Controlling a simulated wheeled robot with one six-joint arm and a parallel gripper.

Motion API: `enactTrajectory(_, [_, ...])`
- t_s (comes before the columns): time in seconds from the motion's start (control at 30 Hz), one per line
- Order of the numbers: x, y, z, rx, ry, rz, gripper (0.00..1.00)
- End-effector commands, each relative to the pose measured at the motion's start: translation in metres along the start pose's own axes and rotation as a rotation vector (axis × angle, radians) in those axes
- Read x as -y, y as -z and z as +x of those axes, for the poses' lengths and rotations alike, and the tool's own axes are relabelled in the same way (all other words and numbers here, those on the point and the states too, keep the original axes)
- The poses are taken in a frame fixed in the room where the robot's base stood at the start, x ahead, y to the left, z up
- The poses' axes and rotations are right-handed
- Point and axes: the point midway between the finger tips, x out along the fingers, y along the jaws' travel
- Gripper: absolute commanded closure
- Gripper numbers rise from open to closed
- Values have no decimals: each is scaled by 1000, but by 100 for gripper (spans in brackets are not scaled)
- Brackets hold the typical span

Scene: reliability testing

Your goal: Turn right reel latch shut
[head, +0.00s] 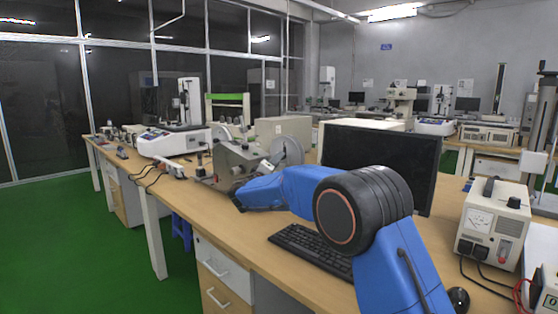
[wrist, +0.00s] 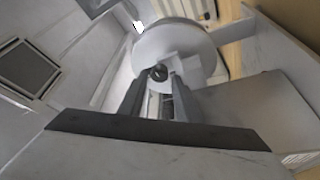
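The reel machine (head: 232,162) is a grey unit on the bench with two pale round reels. The right reel (head: 289,151) stands beside the end of my blue arm; in the wrist view it is a pale disc (wrist: 178,45) near the top middle. The right reel latch (wrist: 158,73) appears as a small dark knob at the disc's hub. My gripper (wrist: 157,88) has its two dark fingers apart, with the knob seen between or just beyond the tips. I cannot tell whether they touch it. The left reel (head: 222,134) stands further left.
A monitor (head: 380,160) and keyboard (head: 310,248) are close to my arm on the right. A power supply (head: 492,222) and mouse (head: 458,299) sit further right. A white instrument (head: 172,138) stands left of the reels. The bench's front left part (head: 185,198) is clear.

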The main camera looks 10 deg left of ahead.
Motion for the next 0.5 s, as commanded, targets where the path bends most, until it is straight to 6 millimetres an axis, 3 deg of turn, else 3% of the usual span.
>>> enactTrajectory(0.2, [0, 0, 20, 0, 0, 2, 69])
enactTrajectory(0.5, [0, 0, 24, 0, 0, 1, 69])
